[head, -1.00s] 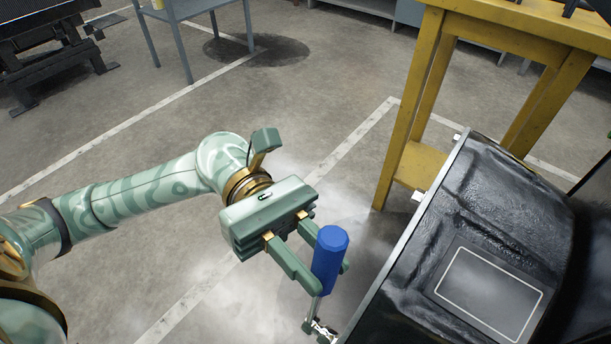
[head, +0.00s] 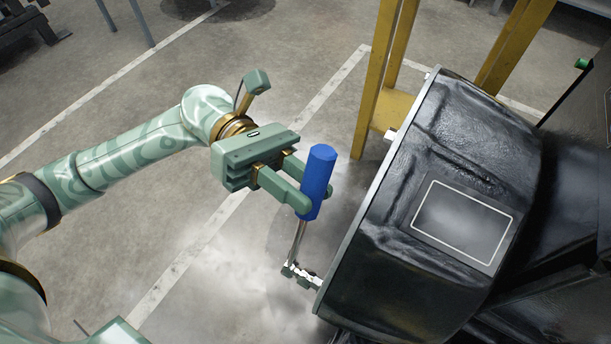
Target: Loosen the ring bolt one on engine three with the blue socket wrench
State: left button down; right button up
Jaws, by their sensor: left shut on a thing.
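My left gripper (head: 306,197) is shut on the blue handle of the socket wrench (head: 318,172). The wrench is tilted, with its metal shaft running down from the handle to a silver, jointed-looking metal piece (head: 302,275) at the left edge of the black engine housing (head: 440,215). I cannot tell whether the wrench tip sits on a bolt there or only lies close to it. A light bolt-like stub (head: 391,135) sticks out of the housing's left rim higher up. My right gripper is not in view.
A yellow stand (head: 385,95) is behind the housing. Grey table legs (head: 140,22) show at the top left. The concrete floor (head: 190,240) with white lines is clear left of the engine. A green part (head: 582,64) is at the far right.

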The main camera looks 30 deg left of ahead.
pick_arm(q)
jog(key=shift+a+r, duration=0.15)
jog(key=shift+a, duration=0.25)
jog(key=s+v, duration=0.1)
jog(key=v, duration=0.5)
jog(key=shift+a+r, duration=0.25)
jog(key=shift+a, duration=0.35)
